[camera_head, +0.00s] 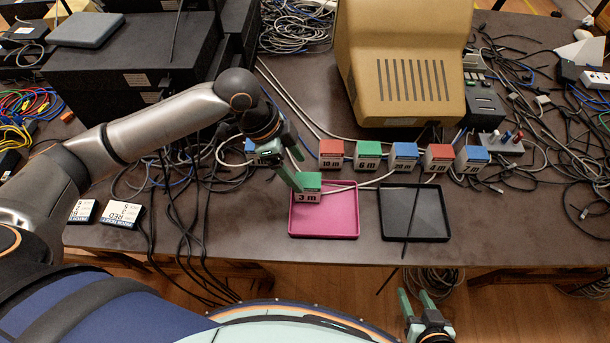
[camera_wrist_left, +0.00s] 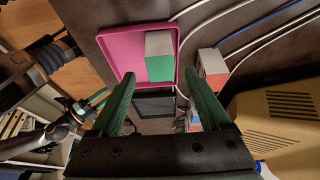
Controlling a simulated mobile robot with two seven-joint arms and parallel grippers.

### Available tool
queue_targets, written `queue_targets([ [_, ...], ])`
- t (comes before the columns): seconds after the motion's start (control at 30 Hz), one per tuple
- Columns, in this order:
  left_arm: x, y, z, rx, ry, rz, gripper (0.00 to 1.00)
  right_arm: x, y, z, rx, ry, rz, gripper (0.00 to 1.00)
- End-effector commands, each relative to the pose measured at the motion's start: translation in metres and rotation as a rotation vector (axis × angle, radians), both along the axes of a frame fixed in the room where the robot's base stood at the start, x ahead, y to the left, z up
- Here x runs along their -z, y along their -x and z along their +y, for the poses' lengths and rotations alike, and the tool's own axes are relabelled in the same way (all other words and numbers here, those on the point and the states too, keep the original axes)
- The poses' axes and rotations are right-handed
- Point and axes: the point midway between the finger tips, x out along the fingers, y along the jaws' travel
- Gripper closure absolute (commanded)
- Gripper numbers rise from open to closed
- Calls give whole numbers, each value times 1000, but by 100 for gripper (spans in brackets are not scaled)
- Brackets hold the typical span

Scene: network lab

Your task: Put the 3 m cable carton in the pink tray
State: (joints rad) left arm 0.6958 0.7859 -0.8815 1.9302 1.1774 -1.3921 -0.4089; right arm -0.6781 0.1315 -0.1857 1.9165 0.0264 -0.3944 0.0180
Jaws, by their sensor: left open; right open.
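The 3 m cable carton (camera_head: 307,197), white with a green top, stands in the back left part of the pink tray (camera_head: 340,222). Its label reads upside down in the head view. My left gripper (camera_head: 299,174) is open just behind and above the carton, one fingertip close to its left edge. In the left wrist view the carton (camera_wrist_left: 160,66) sits in the tray (camera_wrist_left: 118,42), beyond and between the open fingertips (camera_wrist_left: 160,76). Whether a finger touches it, I cannot tell. My right gripper (camera_head: 416,294) is open and empty, in front of the table.
A black tray (camera_head: 430,225) lies right of the pink one, with a dark cable across it. Several similar cartons, such as the red-topped one (camera_head: 331,154), stand in a row behind. A beige monitor (camera_head: 405,65) stands further back. Loose cables run around the trays.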

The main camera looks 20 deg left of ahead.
Motion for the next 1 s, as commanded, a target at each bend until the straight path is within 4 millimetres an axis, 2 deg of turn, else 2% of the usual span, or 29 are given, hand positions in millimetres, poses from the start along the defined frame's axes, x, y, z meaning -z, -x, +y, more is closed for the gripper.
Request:
queue_targets([
  [0.03,-12,0,5,-2,0,-4,20,-3,0,0,1,1,0,50],
  [0.1,-24,2,9,-2,-1,-2,20,-4,0,0,1,1,0,50],
  [0.3,-46,5,18,-2,1,-2,20,-6,0,-1,1,1,0,50],
  [1.0,-50,6,20,-1,0,1,20,-5,1,-1,1,2,3,50],
])
